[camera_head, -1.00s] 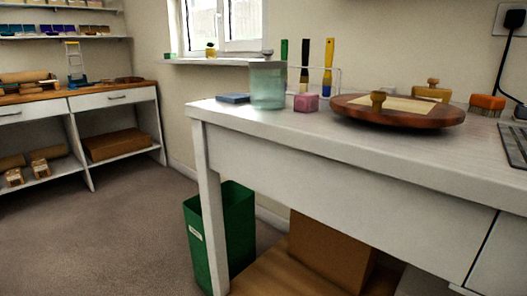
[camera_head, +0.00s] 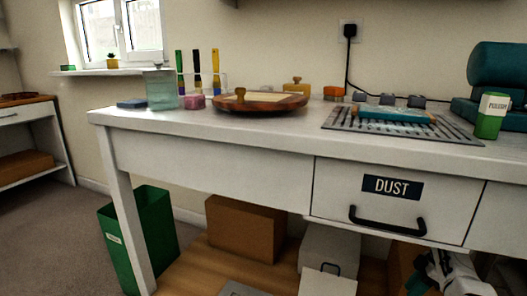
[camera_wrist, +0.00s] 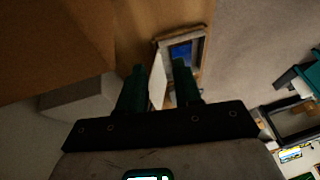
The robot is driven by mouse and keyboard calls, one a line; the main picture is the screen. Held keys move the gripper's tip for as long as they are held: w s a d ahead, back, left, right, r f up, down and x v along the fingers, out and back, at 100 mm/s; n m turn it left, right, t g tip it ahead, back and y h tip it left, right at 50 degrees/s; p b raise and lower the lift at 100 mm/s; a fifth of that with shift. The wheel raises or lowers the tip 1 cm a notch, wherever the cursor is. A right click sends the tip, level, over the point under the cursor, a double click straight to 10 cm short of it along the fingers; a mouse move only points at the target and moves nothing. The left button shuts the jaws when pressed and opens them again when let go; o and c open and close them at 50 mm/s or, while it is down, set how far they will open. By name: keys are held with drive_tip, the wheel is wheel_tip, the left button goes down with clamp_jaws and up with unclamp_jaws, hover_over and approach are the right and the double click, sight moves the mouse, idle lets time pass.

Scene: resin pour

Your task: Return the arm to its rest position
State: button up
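In the wrist view my gripper (camera_wrist: 160,85) shows two dark green fingers spread apart, with nothing held between them. Past the fingertips is a small framed box (camera_wrist: 200,45) with something blue inside. What looks like part of my arm (camera_head: 450,275) shows at the lower right of the head view, low in front of the workbench (camera_head: 210,158).
A drawer (camera_head: 390,200) marked DUST is shut. Below are a cardboard box (camera_head: 245,228), a white box (camera_head: 328,250) and a green bin (camera_head: 150,235). On top stand a glass jar (camera_head: 160,90), a round wooden board (camera_head: 262,107) and a grille (camera_head: 400,124). Floor (camera_head: 50,225) is clear at left.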

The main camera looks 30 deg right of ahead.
drive_tip(key=a+f+m+g+h, duration=0.15)
drive_tip(key=a+f, duration=0.35)
drive_tip(key=a, duration=0.6)
drive_tip(key=a+f+m, duration=0.2)
drive_tip(key=a+f, duration=0.3)
drive_tip(key=a, duration=0.7)
drive_tip(key=s+a+r+m+h+p, duration=0.15)
drive_tip(key=s+a+r, duration=0.25)
drive_tip(key=s+a, duration=0.5)
drive_tip(key=s+a+r+m+h, duration=0.1)
drive_tip(key=s+a+r+m, duration=0.25)
drive_tip(key=s+a, duration=0.6)
wheel_tip(320, 180, up, 38)
drive_tip(key=d+p, duration=0.2)
drive_tip(key=p, duration=3.6)
drive_tip(key=shift+s+n, duration=0.3)
drive_tip(key=shift+n, duration=0.05)
drive_tip(key=shift+r, duration=0.1)
